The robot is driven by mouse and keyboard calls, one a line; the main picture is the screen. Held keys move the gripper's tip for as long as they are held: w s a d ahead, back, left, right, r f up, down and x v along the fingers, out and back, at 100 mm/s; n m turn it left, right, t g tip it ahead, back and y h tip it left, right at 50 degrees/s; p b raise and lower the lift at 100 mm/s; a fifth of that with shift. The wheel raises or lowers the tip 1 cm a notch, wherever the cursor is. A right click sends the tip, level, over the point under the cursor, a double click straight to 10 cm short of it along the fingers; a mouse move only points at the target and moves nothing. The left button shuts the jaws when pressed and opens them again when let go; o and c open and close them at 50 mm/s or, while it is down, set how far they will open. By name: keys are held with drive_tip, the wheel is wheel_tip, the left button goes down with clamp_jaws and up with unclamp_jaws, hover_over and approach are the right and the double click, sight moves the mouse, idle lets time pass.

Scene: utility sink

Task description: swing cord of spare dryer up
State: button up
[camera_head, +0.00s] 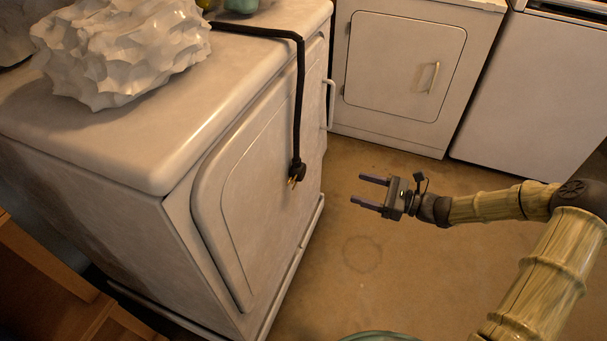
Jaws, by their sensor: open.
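A black cord (299,100) runs across the top of the near white dryer (150,155) and hangs down over its door side. Its plug (295,174), with brass prongs, dangles in front of the dryer door (255,190). The cord's other end is hidden behind the things on top. My gripper (370,190) is open and empty. It is to the right of the plug, apart from it, with its fingers pointing left toward the dryer door.
A crumpled white object (120,50) sits on the near dryer's top. A second white appliance (405,70) and another (530,95) stand at the back. Wooden furniture (60,270) is at lower left. The brown floor (400,270) is mostly clear, with a teal rim (380,336) at the bottom edge.

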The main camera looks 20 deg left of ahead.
sight(304, 172)
drive_tip(key=a+b, duration=0.1)
drive_tip(key=a, duration=0.4)
drive_tip(key=w+a+b, duration=0.1)
drive_tip(key=a, duration=0.5)
drive_tip(key=a+b, duration=0.1)
drive_tip(key=a, duration=0.5)
drive_tip(key=shift+w+a+b, duration=0.15)
drive_tip(key=shift+a+b, duration=0.05)
drive_tip(key=shift+b, duration=0.2)
drive_tip(key=c, duration=1.4)
